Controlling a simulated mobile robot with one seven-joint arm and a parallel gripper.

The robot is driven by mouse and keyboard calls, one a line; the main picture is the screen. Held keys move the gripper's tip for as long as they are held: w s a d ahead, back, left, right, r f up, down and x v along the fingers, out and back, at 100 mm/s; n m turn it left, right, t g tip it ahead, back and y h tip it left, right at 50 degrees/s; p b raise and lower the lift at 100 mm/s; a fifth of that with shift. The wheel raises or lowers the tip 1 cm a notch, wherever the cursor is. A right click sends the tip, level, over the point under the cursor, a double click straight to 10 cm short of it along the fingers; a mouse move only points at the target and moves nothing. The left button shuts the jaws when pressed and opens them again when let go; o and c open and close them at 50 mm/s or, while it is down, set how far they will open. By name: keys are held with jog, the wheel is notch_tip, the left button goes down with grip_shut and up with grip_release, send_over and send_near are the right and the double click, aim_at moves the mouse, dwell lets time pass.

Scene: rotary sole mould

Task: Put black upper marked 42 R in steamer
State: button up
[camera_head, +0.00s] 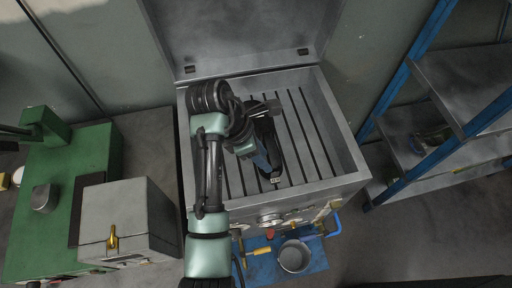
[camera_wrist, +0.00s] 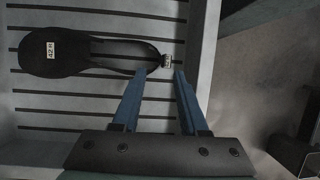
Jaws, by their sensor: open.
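The black upper (camera_head: 274,150) lies on the slatted floor of the open steamer (camera_head: 325,135). In the wrist view the upper (camera_wrist: 95,55) lies lengthwise across the picture. A white label near its wide left end seems to read 42 R, and a small tag is at its narrow right end. My gripper (camera_head: 262,162) is inside the steamer, over the upper. In the wrist view my gripper (camera_wrist: 160,75) is open, its blue fingers apart near the narrow end. It holds nothing. My arm hides part of the upper in the head view.
The steamer's lid (camera_head: 240,35) stands raised behind it. A grey box (camera_head: 130,215) and a green machine (camera_head: 60,190) are at left. A blue-framed rack (camera_head: 455,140) is at right. A metal pot (camera_head: 294,256) stands in front on a blue surface.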

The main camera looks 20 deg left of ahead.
jog(key=p+v, duration=0.1)
jog(key=v, duration=0.3)
jog(key=shift+s+a+r, duration=0.1)
jog(key=shift+a+r, duration=0.05)
jog(key=shift+r, duration=0.2)
jog(key=w+d+r+m+t+y, duration=0.25)
jog(key=w+r+m+t, duration=0.4)
jog(key=r, duration=0.65)
jog(key=w+d+r+m+t+y, duration=0.1)
jog(key=w+d+r+m+t, duration=0.2)
jog(key=w+r+m+t, duration=0.7)
jog(key=s+d+r+m+t, duration=0.1)
jog(key=s+d+r, duration=0.15)
jog(key=r, duration=0.65)
jog(key=s+d+r+m+t, duration=0.1)
jog(key=s+r, duration=0.3)
jog(key=r, duration=0.6)
jog(key=s+d+r+m+t, duration=0.1)
jog(key=s+r+m+t, duration=0.2)
jog(key=s+r, duration=0.3)
jog(key=s+d+r+m+t, duration=0.2)
jog(key=s+r+m+t, duration=0.1)
jog(key=s+r, duration=0.4)
notch_tip(320, 180, up, 2)
jog(key=shift+s+d+t+y, duration=0.25)
jog(key=shift+t+y, duration=0.1)
jog(key=shift+t, duration=0.2)
